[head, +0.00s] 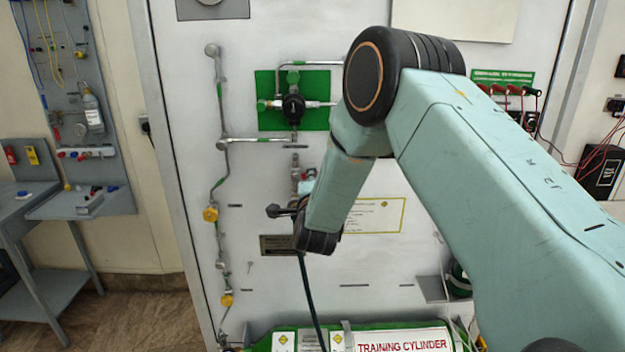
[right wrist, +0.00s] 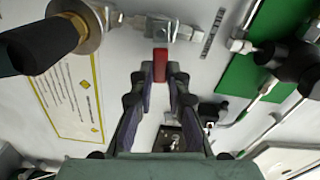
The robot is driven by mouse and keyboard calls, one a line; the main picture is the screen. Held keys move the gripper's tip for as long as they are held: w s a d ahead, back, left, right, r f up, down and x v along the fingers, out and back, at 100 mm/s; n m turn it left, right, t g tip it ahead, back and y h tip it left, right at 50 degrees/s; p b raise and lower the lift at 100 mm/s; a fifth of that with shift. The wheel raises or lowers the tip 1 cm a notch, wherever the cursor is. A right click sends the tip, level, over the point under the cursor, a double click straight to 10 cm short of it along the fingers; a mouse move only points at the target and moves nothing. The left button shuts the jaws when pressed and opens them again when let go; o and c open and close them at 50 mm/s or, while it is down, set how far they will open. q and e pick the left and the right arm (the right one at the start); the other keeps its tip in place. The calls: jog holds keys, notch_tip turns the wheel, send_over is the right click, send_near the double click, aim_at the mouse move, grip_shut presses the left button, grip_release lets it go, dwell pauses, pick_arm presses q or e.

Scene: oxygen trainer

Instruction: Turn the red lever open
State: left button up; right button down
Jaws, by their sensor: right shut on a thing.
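The red lever (right wrist: 160,62) shows at the upper middle of the right wrist view, in front of the pale panel. Its visible part is a short, narrow red block beside a metal pipe fitting (right wrist: 155,27). My right gripper (right wrist: 160,74) is shut on the red lever, with one dark finger on each side of it. In the head view, my right arm reaches in from the right to the middle of the panel. My forearm and wrist largely hide the gripper and lever there. My left gripper is in neither view.
A green plate (head: 265,121) with a black regulator (head: 293,107) is on the panel above. Pipes with yellow fittings (head: 210,214) run down its left. A green training cylinder (head: 402,340) lies below. A dark hose (head: 309,290) hangs beneath my wrist. A grey bench (head: 35,235) stands left.

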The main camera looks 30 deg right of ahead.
dwell(0.4)
jog(key=r+n, duration=0.1)
jog(key=n, duration=0.3)
jog(key=w+a+r+n+p, duration=0.1)
jog(key=n, duration=0.3)
jog(key=a+r+n+p, duration=0.1)
jog(key=n, duration=0.3)
jog(key=shift+w+a+n, duration=0.2)
jog(key=shift+a+n, duration=0.05)
jog(key=shift+n, duration=0.05)
jog(key=shift+w+a+n+p, duration=0.15)
jog(key=shift+a+n+p, duration=0.15)
jog(key=shift+n, duration=0.55)
jog(key=shift+w+a+n+p, duration=0.15)
jog(key=shift+a+n+p, duration=0.1)
jog(key=shift+n, duration=0.6)
jog(key=c, duration=1.3)
grip_release()
jog(key=shift+r, duration=0.2)
